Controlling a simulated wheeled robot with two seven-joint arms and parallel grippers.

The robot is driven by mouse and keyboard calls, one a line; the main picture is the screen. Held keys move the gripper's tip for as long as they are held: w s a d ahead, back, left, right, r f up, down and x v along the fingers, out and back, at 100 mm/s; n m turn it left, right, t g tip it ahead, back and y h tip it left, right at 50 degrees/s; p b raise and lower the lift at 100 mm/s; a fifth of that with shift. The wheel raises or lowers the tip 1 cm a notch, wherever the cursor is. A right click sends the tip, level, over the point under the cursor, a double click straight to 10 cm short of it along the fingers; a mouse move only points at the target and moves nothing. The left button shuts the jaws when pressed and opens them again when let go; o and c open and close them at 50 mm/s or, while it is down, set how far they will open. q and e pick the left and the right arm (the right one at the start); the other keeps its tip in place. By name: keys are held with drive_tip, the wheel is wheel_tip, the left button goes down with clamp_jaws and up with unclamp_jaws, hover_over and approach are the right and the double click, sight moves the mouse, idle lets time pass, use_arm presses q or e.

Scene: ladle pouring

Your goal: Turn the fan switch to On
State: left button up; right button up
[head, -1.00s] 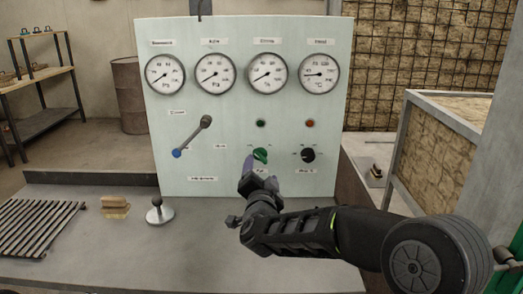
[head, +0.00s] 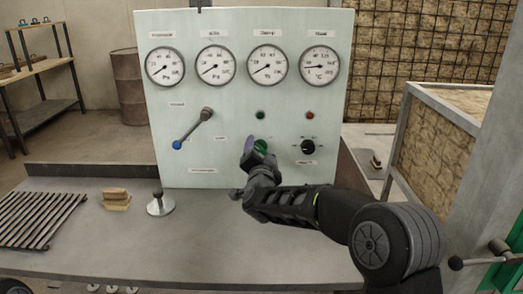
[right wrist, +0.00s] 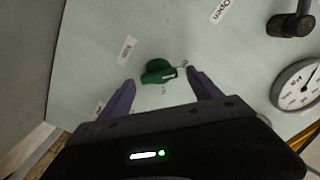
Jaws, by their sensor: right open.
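A green knob (head: 261,146) sits low on the pale panel (head: 235,170), partly hidden behind my right gripper in the head view. My right gripper (head: 250,151) is open, with one purple finger on each side of the knob in the right wrist view (right wrist: 163,92). I cannot tell whether the fingers touch it. A black knob (head: 308,147) sits to the right on the same panel. My left gripper is not in view.
Several round gauges (head: 267,65) line the panel's top. A lever with a blue ball (head: 177,145) sticks out at the left. On the grey bench (head: 100,240) are a slatted grate, a wooden block (head: 116,198) and a short lever on a round base (head: 160,206).

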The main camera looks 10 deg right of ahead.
drive_tip(key=shift+w+d, duration=0.1)
drive_tip(key=shift+w, duration=0.25)
drive_tip(key=c, duration=1.4)
